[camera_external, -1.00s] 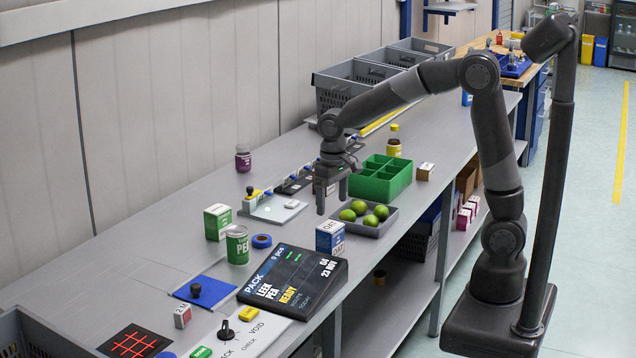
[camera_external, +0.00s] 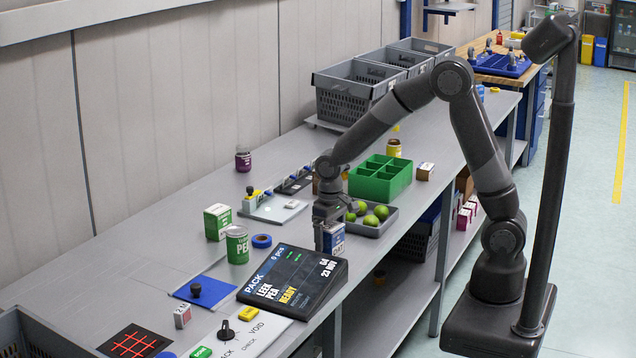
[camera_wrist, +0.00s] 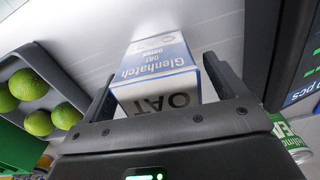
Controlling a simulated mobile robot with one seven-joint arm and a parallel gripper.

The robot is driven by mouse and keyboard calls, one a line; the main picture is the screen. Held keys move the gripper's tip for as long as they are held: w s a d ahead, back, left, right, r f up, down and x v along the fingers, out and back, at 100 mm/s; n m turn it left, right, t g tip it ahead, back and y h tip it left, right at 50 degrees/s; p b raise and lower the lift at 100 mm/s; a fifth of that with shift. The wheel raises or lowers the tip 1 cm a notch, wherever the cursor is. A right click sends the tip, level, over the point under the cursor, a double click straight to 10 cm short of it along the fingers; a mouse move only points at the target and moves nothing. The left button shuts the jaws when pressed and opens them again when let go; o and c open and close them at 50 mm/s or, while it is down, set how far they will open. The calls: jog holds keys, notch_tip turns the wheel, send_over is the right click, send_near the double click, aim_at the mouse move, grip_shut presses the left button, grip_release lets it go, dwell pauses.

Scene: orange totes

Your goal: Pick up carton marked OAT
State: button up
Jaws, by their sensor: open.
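The carton marked OAT (camera_external: 334,238) is a small white and blue box standing on the grey bench, just behind the dark display panel. In the wrist view the carton (camera_wrist: 158,72) shows its "Glenhatch" and "OAT" lettering between the two fingers. My gripper (camera_external: 328,232) is lowered over the carton, with its fingers on either side of it. In the wrist view my gripper (camera_wrist: 165,95) is open around the carton, with a gap on at least one side. The gripper hides part of the carton in the external view.
A grey tray of green fruit (camera_external: 388,225) stands right beside the carton. The sloped display (camera_external: 292,280) is close in front. A green PEA can (camera_external: 237,245) and a green and white carton (camera_external: 217,222) stand to the left. A green divided box (camera_external: 380,178) is behind.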

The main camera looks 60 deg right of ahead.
jog(key=shift+c, duration=0.2)
jog(key=c, duration=1.2)
